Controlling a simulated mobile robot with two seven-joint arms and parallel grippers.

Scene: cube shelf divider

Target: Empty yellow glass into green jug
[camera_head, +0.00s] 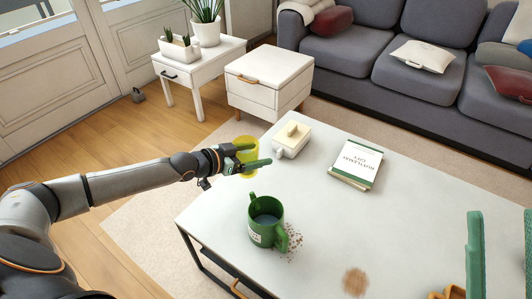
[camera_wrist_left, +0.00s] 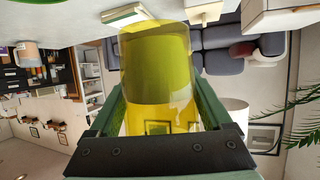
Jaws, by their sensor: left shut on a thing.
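The yellow glass (camera_head: 246,141) is see-through and held in my left gripper (camera_head: 257,157), which is shut on it. In the head view the glass appears upright, partly covered by the green fingers, above the table's far left edge. The glass also fills the middle of the left wrist view (camera_wrist_left: 158,75), between both fingers; I cannot tell what is in it. My right gripper (camera_head: 500,245) is open at the lower right edge.
Brown crumbs (camera_head: 294,240) lie beside the jug. A brown patch (camera_head: 355,282) and a wooden object (camera_head: 447,293) are at the front. The table's middle is clear.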

